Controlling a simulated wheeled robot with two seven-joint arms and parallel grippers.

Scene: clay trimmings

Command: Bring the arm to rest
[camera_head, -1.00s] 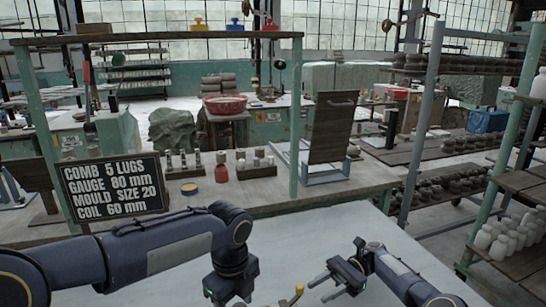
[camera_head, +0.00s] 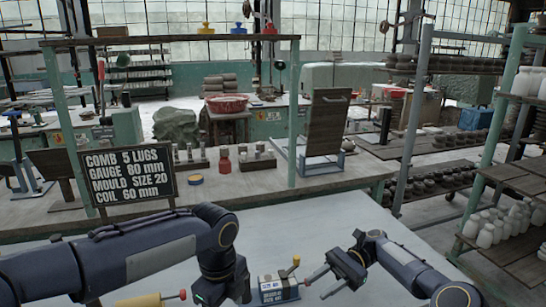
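My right gripper (camera_head: 321,283) is low at the centre right. Its two fingers point left and stand apart with nothing between them.
A yellow-handled tool (camera_head: 140,301) lies at the bottom edge beside the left gripper. A black sign (camera_head: 127,177) stands behind the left arm. The pale worktop (camera_head: 330,222) beyond the grippers is clear. Shelves of pots (camera_head: 500,225) stand at right.

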